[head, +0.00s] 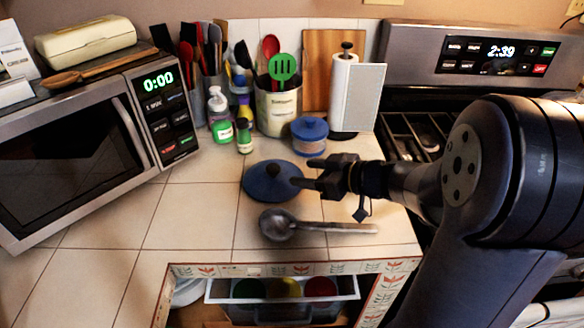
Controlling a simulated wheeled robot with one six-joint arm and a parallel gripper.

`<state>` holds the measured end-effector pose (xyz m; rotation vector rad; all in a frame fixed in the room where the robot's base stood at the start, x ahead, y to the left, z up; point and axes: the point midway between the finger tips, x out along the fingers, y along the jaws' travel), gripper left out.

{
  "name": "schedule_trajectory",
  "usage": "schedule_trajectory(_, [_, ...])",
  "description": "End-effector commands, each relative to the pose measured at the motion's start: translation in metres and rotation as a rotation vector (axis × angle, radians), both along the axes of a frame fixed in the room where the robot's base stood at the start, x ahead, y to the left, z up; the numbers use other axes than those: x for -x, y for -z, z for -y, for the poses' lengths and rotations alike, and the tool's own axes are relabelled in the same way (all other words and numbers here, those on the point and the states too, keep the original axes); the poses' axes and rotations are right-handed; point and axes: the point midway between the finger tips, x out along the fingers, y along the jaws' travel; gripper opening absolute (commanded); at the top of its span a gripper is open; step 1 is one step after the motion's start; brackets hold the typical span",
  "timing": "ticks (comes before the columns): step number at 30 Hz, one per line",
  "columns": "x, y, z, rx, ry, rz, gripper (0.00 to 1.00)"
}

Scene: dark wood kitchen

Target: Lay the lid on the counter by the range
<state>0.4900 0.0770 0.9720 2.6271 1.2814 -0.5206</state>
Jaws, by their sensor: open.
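A round blue lid (258,184) with a dark knob lies flat on the tiled counter (190,215), left of the range (455,75). My gripper (302,173) comes in from the right, with its fingers open at the lid's right side, just right of the knob. Nothing shows between the fingers. Whether a finger touches the lid, I cannot tell.
A metal ladle (290,226) lies in front of the lid. A small blue-lidded jar (309,136), a utensil crock (278,108) and a paper towel holder (344,90) stand behind. A microwave (75,150) is left. Below, a drawer (283,289) is open. Tiles left of the lid are clear.

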Motion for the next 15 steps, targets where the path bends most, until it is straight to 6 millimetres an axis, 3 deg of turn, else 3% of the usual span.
schedule_trajectory(6, [0.012,-0.008,0.015,0.000,0.001,0.000,0.54])
schedule_trajectory(15, [0.014,-0.009,0.017,-0.001,-0.001,-0.001,0.54])
